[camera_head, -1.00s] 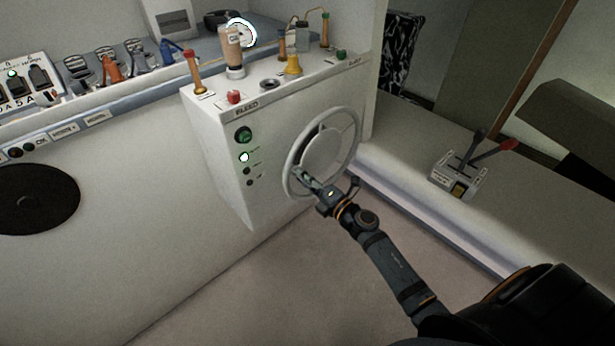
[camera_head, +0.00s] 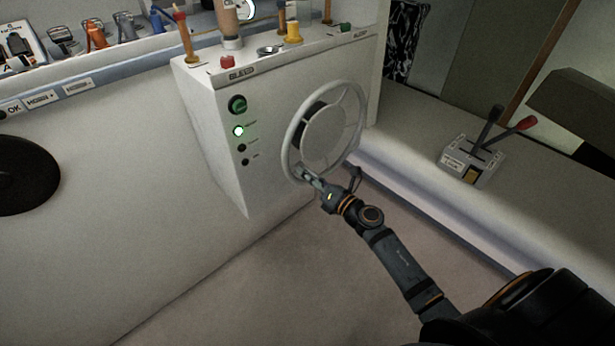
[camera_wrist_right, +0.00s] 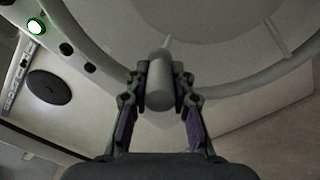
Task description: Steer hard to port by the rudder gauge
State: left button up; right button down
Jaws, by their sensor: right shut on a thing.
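The grey steering wheel (camera_head: 289,152) is mounted on the front of the white console (camera_head: 213,130). My right gripper (camera_head: 304,174) is at the lower left of the wheel's rim. In the right wrist view my right gripper (camera_wrist_right: 160,95) is shut on the wheel's grey knob (camera_wrist_right: 160,80), which sits between its fingers, with the wheel rim (camera_wrist_right: 240,85) behind it. A round gauge (camera_head: 247,9) with a bright rim is cut by the top edge of the head view, and its reading cannot be made out. My left gripper is not in view.
A throttle box (camera_head: 468,166) with a black and a red lever stands on the ledge at right. Red (camera_head: 227,62) and green (camera_head: 346,27) buttons and a yellow piece (camera_head: 294,32) sit on the console top. The floor (camera_head: 260,290) before the console is clear.

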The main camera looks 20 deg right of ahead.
jog(key=shift+f, duration=0.1)
dwell(0.3)
jog(key=c, duration=1.1)
grip_release()
jog(key=shift+c, duration=0.2)
jog(key=v, duration=0.7)
jog(key=shift+s+d, duration=0.15)
jog(key=shift+s, duration=0.1)
